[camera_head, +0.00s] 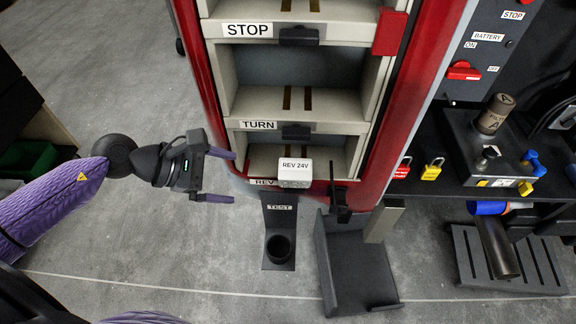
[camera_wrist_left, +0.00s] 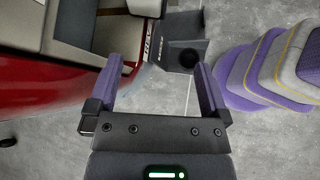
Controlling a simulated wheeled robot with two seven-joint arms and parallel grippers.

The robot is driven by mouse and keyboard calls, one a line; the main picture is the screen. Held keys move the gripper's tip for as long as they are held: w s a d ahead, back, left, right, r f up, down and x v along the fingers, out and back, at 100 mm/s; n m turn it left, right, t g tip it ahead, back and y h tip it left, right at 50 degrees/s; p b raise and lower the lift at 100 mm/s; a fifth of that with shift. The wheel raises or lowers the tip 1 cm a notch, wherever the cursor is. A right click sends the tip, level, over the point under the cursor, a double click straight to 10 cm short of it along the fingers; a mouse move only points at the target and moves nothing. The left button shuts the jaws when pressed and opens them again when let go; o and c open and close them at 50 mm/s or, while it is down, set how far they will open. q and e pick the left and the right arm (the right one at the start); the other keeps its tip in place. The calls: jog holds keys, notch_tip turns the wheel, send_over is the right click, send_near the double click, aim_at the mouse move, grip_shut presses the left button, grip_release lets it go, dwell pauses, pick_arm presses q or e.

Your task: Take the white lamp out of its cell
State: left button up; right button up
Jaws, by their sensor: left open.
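The white lamp (camera_head: 295,168), a small block marked REV 24V, is at the front of the lowest cell of the red-and-cream housing, beside the REV label (camera_head: 263,182). A white block at the top edge of the left wrist view (camera_wrist_left: 145,7) looks like the same lamp, partly cut off. My left gripper (camera_head: 233,176) is open and empty, left of the lamp and apart from it, its fingers pointing right towards it. Its two purple fingers also show in the wrist view (camera_wrist_left: 158,72), with nothing between them. My right gripper is not seen.
The STOP cell (camera_head: 283,70) and the TURN cell (camera_head: 300,103) above look empty. Below the lamp stands a dark TEST holder (camera_head: 280,215) with a round socket. A grey tray (camera_head: 345,265) stands right of it.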

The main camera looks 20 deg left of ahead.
aim_at(293, 169)
pick_arm(q)
jog(key=w+d, duration=0.1)
jog(key=d, duration=0.1)
jog(key=w+d, duration=0.2)
jog(key=d, duration=0.1)
jog(key=w+d, duration=0.2)
jog(key=shift+w+d, duration=0.15)
jog(key=shift+d, duration=0.2)
jog(key=b+x, duration=0.1)
jog(key=x, duration=0.4)
jog(key=shift+a, duration=0.1)
jog(key=c, duration=1.3)
